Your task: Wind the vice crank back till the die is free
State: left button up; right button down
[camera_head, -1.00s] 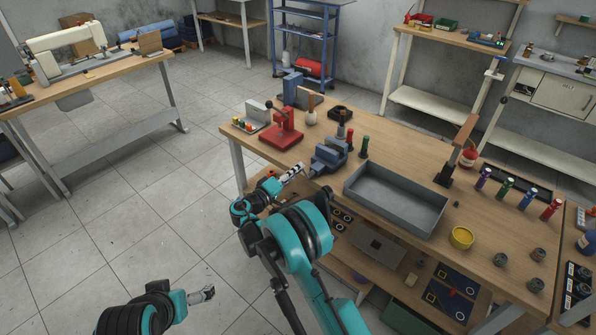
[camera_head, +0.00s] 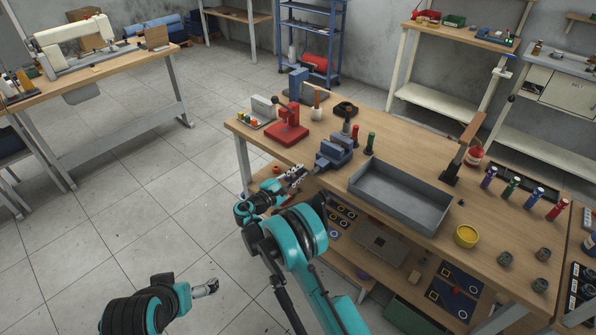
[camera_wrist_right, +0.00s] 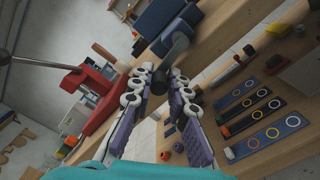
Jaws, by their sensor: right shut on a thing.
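The blue-grey vice (camera_head: 337,152) is fixed at the near edge of the wooden bench. A dark upright part with a grey collar (camera_head: 347,128) stands at its jaws; I cannot tell if it is the die. In the right wrist view the vice body (camera_wrist_right: 165,22) is at the top, with the grey crank arm (camera_wrist_right: 174,48) reaching down from it. My right gripper (camera_head: 298,172) is shut on the dark crank handle (camera_wrist_right: 160,82), its jointed fingers on both sides of it. My left gripper (camera_head: 206,288) hangs over the floor, away from the bench; its fingers are too small to read.
A red lever press (camera_head: 288,130) stands left of the vice. An empty grey tray (camera_head: 400,197) lies to its right. A lower shelf (camera_head: 350,250) with mats sits below the bench top.

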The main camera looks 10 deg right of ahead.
jog(key=n, duration=0.1)
jog(key=f+n, duration=0.1)
jog(key=n, duration=0.1)
jog(key=shift+s+d+n, duration=0.15)
jog(key=shift+n, duration=0.15)
jog(key=shift+s+d+f+n, duration=0.15)
jog(key=shift+f+n, duration=0.15)
jog(key=shift+n, duration=0.7)
jog(key=shift+s+d+f+n, duration=0.15)
jog(key=shift+f+n, duration=0.15)
jog(key=shift+n, duration=0.7)
jog(key=c, duration=1.5)
grip_release()
jog(key=shift+s+a+f, duration=0.1)
jog(key=v, duration=1.1)
jog(key=shift+s+a, duration=0.3)
